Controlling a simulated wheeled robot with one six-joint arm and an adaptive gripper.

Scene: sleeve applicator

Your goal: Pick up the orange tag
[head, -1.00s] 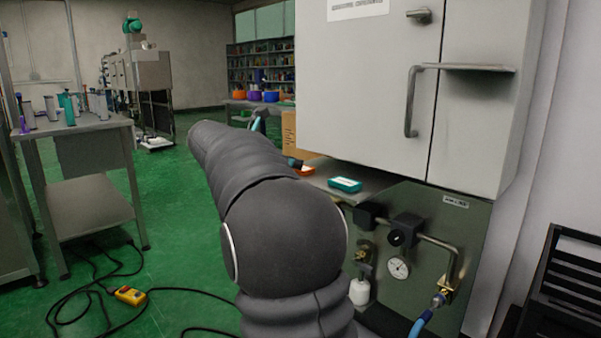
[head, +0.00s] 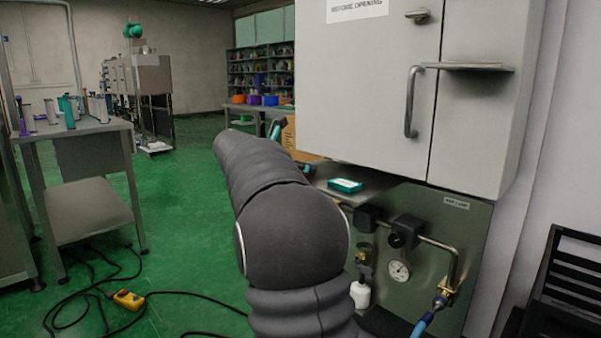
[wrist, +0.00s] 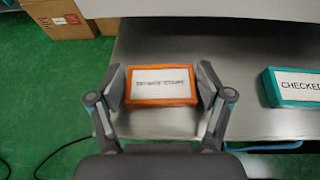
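The orange tag (wrist: 161,86), an orange-rimmed block with a white printed face, lies on the grey metal shelf in the wrist view. My gripper (wrist: 161,90) is open, with one finger on the left side of the tag and one on the right. Small gaps seem to show between the fingers and the tag; I cannot tell whether either touches. In the head view the orange tag is hidden behind my arm.
A teal tag (wrist: 295,87) marked "CHECKED" lies to the right on the same shelf (wrist: 235,50); it also shows in the head view (head: 345,185). A grey cabinet (head: 375,90) hangs above. Cardboard boxes (wrist: 62,15) stand at the upper left.

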